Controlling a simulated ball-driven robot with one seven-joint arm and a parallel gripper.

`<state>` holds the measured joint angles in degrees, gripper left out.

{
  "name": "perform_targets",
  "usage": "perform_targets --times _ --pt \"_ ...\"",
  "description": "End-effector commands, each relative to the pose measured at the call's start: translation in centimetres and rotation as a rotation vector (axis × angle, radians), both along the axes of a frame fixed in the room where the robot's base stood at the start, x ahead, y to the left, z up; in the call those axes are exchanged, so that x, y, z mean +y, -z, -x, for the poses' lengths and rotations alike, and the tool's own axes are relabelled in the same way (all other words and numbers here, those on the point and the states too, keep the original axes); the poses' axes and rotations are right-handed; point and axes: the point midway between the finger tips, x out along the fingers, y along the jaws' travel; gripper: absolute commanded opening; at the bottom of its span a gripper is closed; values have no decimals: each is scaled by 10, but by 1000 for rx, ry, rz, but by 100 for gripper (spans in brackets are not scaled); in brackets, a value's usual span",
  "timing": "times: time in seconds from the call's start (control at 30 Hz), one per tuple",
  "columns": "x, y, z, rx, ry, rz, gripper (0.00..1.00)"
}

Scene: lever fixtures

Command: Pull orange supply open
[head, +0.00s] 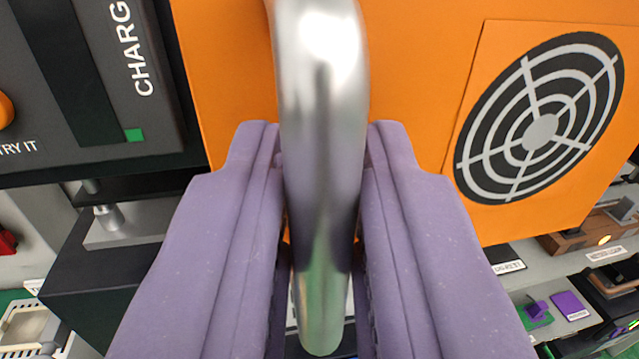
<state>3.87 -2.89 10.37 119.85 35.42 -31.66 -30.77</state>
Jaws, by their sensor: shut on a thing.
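The orange supply (415,60) fills the upper middle and right of the head view. It is a bright orange box with a round black and grey fan grille (540,132) on its face. A shiny metal handle (322,70) runs down the middle in front of the orange face. My gripper (324,165) has its two purple fingers on either side of the handle and is shut on it. The lower part of the handle reaches down between the fingers. The fingers hide part of the orange face and what lies below it.
A dark panel (165,85) marked "CHARG" with a green square stands close on the left. A metal fitting (125,228) on a black block is below it. Shelves with small labelled items, including a purple block (570,306), lie at lower right. A pale basket (30,325) is at lower left.

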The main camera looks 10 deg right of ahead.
Motion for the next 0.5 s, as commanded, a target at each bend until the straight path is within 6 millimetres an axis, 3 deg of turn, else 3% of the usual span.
perform_targets --times 0.2,0.5 --pt "0 0 32 -2 0 1 0" --pt "0 0 47 0 0 0 0"
